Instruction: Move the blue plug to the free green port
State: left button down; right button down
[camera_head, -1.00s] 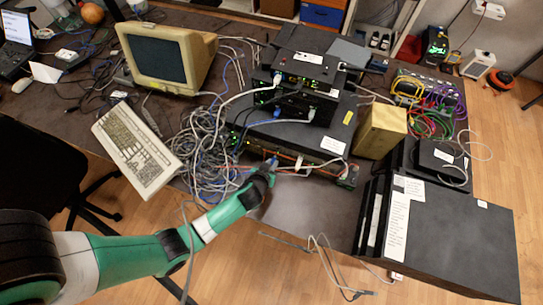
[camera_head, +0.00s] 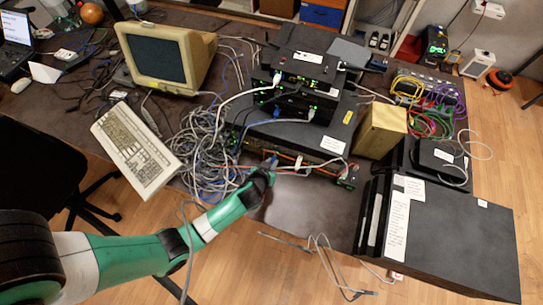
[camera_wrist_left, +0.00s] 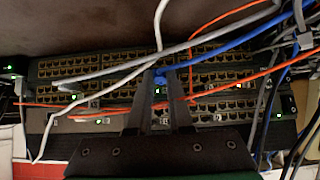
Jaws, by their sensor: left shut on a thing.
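My left gripper (camera_head: 268,170) is at the front of the network gear on the table. In the left wrist view its two dark fingers (camera_wrist_left: 160,98) are close together, shut on the blue plug (camera_wrist_left: 160,76), whose blue cable runs to the upper right. The plug faces a switch panel (camera_wrist_left: 110,66) with several rows of ports. A small green light (camera_wrist_left: 157,91) shows between the fingers. The fingers hide the ports behind them, so I cannot tell which port is the free green one or whether the plug touches one. My right gripper is not in view.
Orange cables (camera_wrist_left: 225,90) and a grey cable (camera_wrist_left: 110,72) cross the panel near the fingers. A tangle of grey and blue cables (camera_head: 208,150) lies left of the gear. A wooden box (camera_head: 381,130) stands to the right. A keyboard (camera_head: 136,150) lies at left.

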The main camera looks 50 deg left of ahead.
pick_arm(q)
jog(key=shift+w+a+b, duration=0.4)
jog(key=shift+w, duration=0.25)
dwell(1.0)
jog(key=c, duration=0.8)
grip_release()
jog(key=shift+o, duration=0.2)
jog(key=shift+r, duration=0.1)
jog(key=p+v, duration=0.5)
jog(key=v, duration=0.6)
jog(key=shift+s, duration=0.2)
jog(key=shift+d+r, duration=0.1)
